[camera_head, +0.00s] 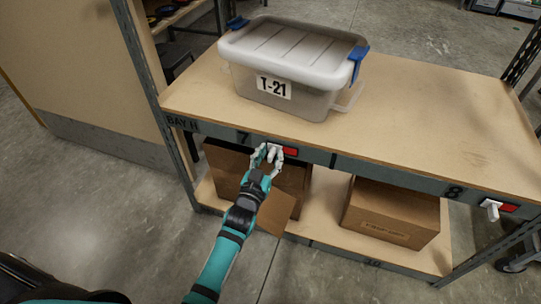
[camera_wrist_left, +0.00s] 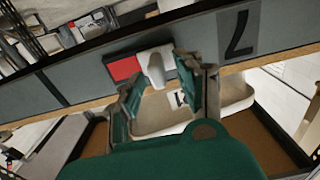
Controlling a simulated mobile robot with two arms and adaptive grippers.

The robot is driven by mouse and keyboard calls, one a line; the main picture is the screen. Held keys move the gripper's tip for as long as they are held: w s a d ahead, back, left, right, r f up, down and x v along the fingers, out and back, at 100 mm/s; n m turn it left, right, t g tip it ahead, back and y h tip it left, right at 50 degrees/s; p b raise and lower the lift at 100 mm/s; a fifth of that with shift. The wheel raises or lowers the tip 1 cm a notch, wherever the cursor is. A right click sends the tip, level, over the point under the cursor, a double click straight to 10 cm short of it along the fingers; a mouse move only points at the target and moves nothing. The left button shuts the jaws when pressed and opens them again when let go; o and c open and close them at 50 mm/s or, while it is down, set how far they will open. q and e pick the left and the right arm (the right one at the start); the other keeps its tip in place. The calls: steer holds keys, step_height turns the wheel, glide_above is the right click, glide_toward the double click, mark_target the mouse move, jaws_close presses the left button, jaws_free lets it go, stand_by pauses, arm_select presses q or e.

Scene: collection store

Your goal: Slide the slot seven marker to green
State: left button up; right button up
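The slot seven marker (camera_head: 289,151) is on the shelf's front rail beside the number 7. It shows red, with a white slider knob (camera_wrist_left: 155,68) at the left end of its window in the head view. In the left wrist view, which looks turned over, the red part (camera_wrist_left: 122,67) is left of the knob. My left gripper (camera_head: 268,154) is at the marker, its fingers open. In the left wrist view the gripper (camera_wrist_left: 157,82) has a fingertip on either side of the knob; I cannot tell whether they touch it. My right gripper is not in view.
A grey lidded tote (camera_head: 292,60) labelled T-21 stands on the wooden shelf (camera_head: 430,110) above the marker. Slot eight's marker (camera_head: 508,207) also shows red. Cardboard boxes (camera_head: 390,212) sit on the lower shelf. The floor (camera_head: 110,215) at left is clear.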

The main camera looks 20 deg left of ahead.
arm_select(q)
steer(key=shift+w, duration=0.35)
jaws_close()
